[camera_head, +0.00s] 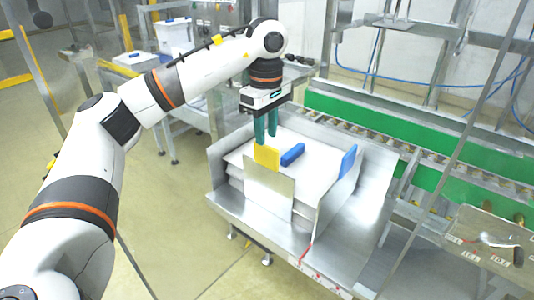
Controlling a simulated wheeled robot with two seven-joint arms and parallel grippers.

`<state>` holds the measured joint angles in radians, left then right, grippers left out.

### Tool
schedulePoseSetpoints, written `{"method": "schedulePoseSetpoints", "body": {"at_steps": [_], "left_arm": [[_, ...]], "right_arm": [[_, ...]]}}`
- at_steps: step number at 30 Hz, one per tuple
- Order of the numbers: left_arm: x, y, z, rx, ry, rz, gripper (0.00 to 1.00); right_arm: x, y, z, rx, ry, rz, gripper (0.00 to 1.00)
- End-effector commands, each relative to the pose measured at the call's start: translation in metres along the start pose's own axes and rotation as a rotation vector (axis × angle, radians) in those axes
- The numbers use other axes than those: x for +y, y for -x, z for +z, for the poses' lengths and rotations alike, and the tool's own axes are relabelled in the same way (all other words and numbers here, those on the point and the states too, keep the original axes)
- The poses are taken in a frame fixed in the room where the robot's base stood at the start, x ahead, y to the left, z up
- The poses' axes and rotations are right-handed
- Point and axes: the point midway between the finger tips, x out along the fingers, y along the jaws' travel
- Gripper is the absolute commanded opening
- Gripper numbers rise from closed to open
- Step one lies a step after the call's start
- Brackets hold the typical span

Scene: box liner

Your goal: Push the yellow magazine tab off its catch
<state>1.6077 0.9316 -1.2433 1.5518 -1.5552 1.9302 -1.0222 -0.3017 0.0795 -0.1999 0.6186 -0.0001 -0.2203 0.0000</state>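The yellow magazine tab (267,156) sits at the top of an upright metal plate (269,188) at the front of the magazine. My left gripper (265,139) points down with its green fingers right behind and above the yellow tab. The fingers look close together, with a narrow gap between them and nothing seen in it. I cannot tell whether they touch the tab. The catch cannot be made out. My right gripper is not in view.
A blue block (292,154) lies on the white stack (311,148) just right of the yellow tab. Another blue tab (348,161) tops the right plate. A green-sided roller conveyor (380,127) runs behind. A metal tray (345,245) is at the front.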

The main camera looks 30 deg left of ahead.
Motion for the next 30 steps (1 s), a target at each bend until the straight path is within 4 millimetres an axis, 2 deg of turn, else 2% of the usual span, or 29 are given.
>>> {"method": "schedulePoseSetpoints", "body": {"at_steps": [6, 12, 23, 29, 30], "left_arm": [[0.001, -0.041, 0.0, 0.001, 0.0, 0.002, 0.31], [0.0, -0.064, 0.0, 0.001, 0.001, 0.0, 0.31], [0.0, -0.07, -0.001, 0.002, 0.0, -0.001, 0.31], [0.0, -0.069, -0.001, 0.002, 0.0, -0.001, 0.0], [0.0, -0.069, -0.001, 0.002, 0.0, -0.001, 0.0]], "right_arm": [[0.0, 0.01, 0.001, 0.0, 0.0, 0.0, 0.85], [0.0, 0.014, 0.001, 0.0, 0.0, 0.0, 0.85], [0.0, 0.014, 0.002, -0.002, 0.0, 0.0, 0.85], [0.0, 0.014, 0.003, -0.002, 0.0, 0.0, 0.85], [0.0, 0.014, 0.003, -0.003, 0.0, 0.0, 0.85]]}}
